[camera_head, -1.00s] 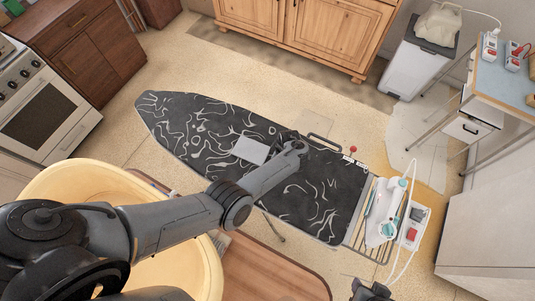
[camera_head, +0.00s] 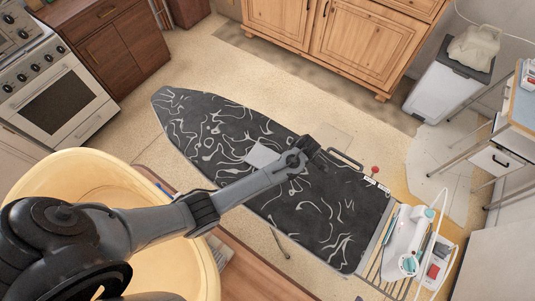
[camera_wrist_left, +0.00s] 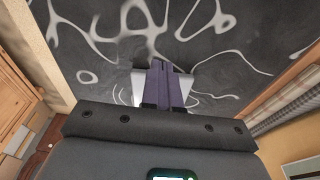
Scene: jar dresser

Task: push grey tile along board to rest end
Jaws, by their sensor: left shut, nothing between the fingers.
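The grey tile (camera_head: 261,155) is a pale flat piece lying on the dark patterned ironing board (camera_head: 315,210), toward its narrow half. My left gripper (camera_head: 303,153) is low over the board, just right of the tile in the head view. In the left wrist view my left gripper's shut fingers (camera_wrist_left: 162,82) stand in front of the tile (camera_wrist_left: 121,82), which shows on both sides of them. Whether they touch it cannot be told. The rest end, a metal rack (camera_head: 377,268), is at the board's right end. My right gripper is not in view.
A white and teal iron (camera_head: 416,250) stands on the rack beside a red-switched power strip (camera_head: 435,270). A black loop handle (camera_head: 345,158) and a red knob (camera_head: 375,170) are at the board's far edge. The board between gripper and rack looks clear.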

